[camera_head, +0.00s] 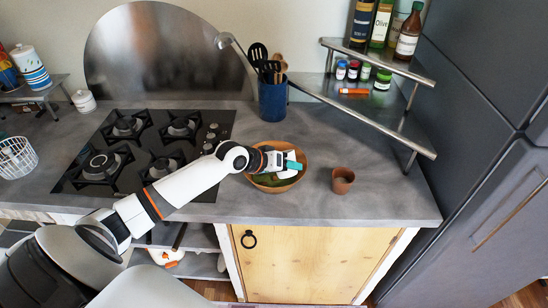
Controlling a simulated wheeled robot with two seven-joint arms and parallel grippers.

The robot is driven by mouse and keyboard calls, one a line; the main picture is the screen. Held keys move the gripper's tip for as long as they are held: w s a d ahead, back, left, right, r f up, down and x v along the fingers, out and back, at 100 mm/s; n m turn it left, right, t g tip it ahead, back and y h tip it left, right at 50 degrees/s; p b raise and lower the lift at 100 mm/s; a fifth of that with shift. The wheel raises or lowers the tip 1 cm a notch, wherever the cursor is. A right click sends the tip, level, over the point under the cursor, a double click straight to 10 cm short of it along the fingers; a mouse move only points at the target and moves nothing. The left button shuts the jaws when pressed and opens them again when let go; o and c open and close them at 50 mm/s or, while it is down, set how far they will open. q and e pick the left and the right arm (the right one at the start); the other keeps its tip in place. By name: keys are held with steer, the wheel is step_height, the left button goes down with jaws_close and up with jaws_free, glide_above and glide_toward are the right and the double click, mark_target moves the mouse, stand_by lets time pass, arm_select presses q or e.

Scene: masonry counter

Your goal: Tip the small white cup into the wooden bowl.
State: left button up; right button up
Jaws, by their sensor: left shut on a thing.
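The wooden bowl (303,153) stands on the grey counter near its front edge, right of the hob. Something green lies in it, partly hidden. My left gripper (288,165) is over the bowl, with a teal part at its tip. It is shut on the small white cup (287,174), which shows only as a white patch by the fingers, within the bowl's outline. The gripper hides much of the cup, so its tilt and whether it touches the bowl cannot be told. My right gripper is not in view.
A brown cup (342,180) stands right of the bowl. A blue utensil holder (272,99) stands behind it. A metal corner shelf (385,118) with bottles and jars is at the back right. The black hob (140,150) is left. Clear counter lies right of the brown cup.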

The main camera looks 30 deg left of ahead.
mark_target(291, 173)
arm_select(q)
steer(key=shift+s+d+r+p, duration=0.1)
steer(key=shift+d+r+p, duration=0.15)
steer(key=shift+r+p, duration=0.25)
steer(key=shift+s+d+f+m+t+y+p, duration=0.3)
steer(key=shift+d+f+m+t+y+p, duration=0.1)
steer(key=shift+d+f+m+y+p, duration=0.15)
steer(key=p, duration=0.1)
steer(key=d+m+y+p, duration=0.1)
steer(key=shift+s+r+t+p, duration=0.2)
steer(key=shift+r+t+p, duration=0.1)
steer(key=shift+r+p, duration=0.05)
steer(key=shift+s+d+f, duration=0.1)
steer(key=shift+d, duration=0.05)
steer(key=shift+s+d+m+t+y, duration=0.25)
steer(key=shift+d+m+t+y, duration=0.25)
steer(key=shift+m+y, duration=0.1)
steer(key=shift+s+d+m+t+y, duration=0.25)
steer(key=shift+d+m+t+y, duration=0.2)
steer(key=shift+t+y, duration=0.1)
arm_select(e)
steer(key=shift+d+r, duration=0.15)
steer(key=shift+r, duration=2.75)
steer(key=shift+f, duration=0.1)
